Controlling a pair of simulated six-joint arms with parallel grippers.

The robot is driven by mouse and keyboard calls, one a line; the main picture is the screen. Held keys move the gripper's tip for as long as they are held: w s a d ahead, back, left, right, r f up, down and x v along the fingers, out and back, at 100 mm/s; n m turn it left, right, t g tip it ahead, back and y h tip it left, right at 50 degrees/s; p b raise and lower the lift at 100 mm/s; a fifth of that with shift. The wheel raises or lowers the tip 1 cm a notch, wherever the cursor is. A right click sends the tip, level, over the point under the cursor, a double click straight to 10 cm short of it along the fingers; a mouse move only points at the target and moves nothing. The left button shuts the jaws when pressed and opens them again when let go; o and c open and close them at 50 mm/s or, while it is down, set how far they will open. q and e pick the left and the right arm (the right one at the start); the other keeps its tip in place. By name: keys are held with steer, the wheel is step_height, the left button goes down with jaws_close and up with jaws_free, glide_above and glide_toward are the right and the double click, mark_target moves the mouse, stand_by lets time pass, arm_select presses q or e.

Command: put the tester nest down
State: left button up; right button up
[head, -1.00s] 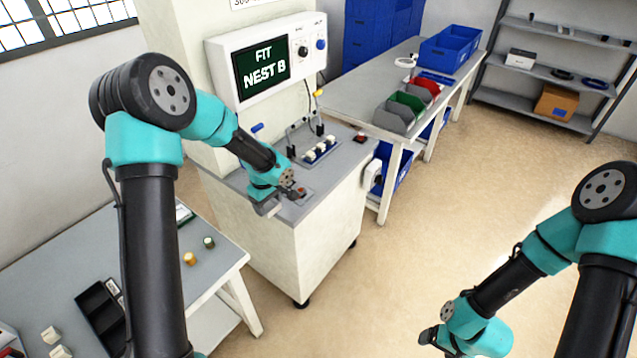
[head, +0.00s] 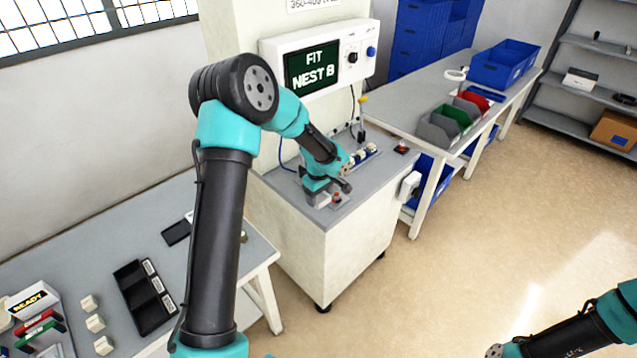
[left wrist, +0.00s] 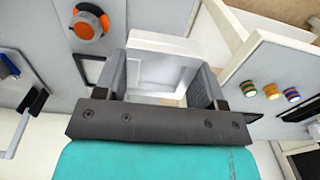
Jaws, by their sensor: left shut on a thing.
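My left gripper (head: 319,197) is low over the front left of the tester's grey top (head: 292,183), beside a small plate with an orange-red knob (head: 337,199). In the left wrist view my left gripper (left wrist: 163,88) is shut on a pale, block-like piece (left wrist: 165,48), which I take for the tester nest. The gripper mostly hides it in the head view, and I cannot tell whether it touches the top. The tester's screen (head: 312,70) reads "FIT NEST B". My right arm enters at the lower right, its gripper out of frame.
White pieces on a blue strip (head: 362,155) stand behind my left gripper. The left table holds a black tray (head: 146,298), several white blocks (head: 95,323) and a box marked READY (head: 33,299). Bins (head: 450,122) stand on the right bench.

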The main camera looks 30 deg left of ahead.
arm_select(q)
steer(key=w+a, duration=0.2)
steer(key=w, duration=0.1)
steer(key=w+a, duration=0.2)
steer(key=w, duration=0.1)
steer(key=w+a+f, duration=0.1)
steer(key=w+a, duration=0.1)
steer(key=w, duration=0.1)
steer(key=shift+w, duration=0.4)
steer(key=shift+w, duration=0.15)
steer(key=shift+w+a+f, duration=0.15)
steer(key=shift+f, duration=1.7)
steer(key=shift+f, duration=0.45)
